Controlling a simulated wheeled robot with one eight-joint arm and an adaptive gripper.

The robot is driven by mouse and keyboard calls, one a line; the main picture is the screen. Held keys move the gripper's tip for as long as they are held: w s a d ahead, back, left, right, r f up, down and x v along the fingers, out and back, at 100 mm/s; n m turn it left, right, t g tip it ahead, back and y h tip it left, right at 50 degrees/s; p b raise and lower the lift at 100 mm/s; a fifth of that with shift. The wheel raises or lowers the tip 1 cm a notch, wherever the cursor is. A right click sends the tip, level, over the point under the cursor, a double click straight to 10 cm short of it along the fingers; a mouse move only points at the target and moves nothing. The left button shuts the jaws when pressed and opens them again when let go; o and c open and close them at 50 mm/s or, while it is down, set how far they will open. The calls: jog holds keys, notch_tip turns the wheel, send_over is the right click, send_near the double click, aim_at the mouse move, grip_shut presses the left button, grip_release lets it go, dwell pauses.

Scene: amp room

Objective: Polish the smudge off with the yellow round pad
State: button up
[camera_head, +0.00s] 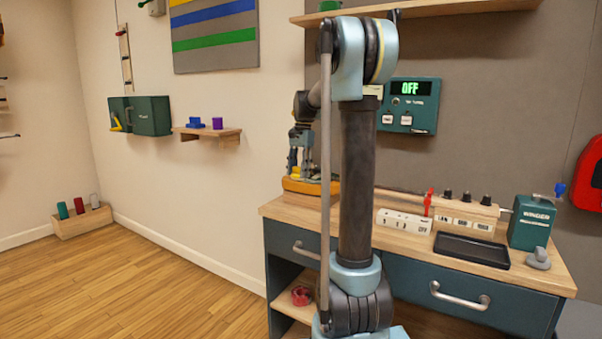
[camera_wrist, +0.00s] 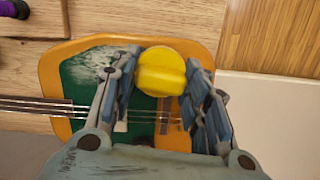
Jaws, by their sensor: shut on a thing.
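My gripper (camera_wrist: 163,78) is shut on the yellow round pad (camera_wrist: 161,68), with one finger on each side of it. Below it lies a stringed instrument (camera_wrist: 222,22) with an orange rim and a green face, on the wooden bench. A whitish smudge (camera_wrist: 92,66) shows on the green face, to the left of the pad. I cannot tell whether the pad touches the instrument. In the head view, my gripper (camera_head: 301,162) points down over the instrument (camera_head: 300,187) at the bench's left end.
The bench (camera_head: 405,247) carries a white switch strip (camera_head: 403,221), a knob block (camera_head: 467,214), a black tray (camera_head: 471,250) and a green box (camera_head: 531,222). A panel (camera_head: 409,106) on the wall reads OFF. A small shelf (camera_head: 207,133) hangs left of the bench. The floor at left is mostly clear.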

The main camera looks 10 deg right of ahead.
jog(key=shift+w+a, duration=0.25)
jog(key=shift+a, duration=0.1)
jog(key=shift+w+a+r, duration=0.1)
jog(key=shift+w+r, duration=0.05)
jog(key=shift+r, duration=0.1)
notch_tip(320, 180, up, 2)
jog(key=shift+r, duration=2.95)
jog(key=shift+a+f, duration=0.1)
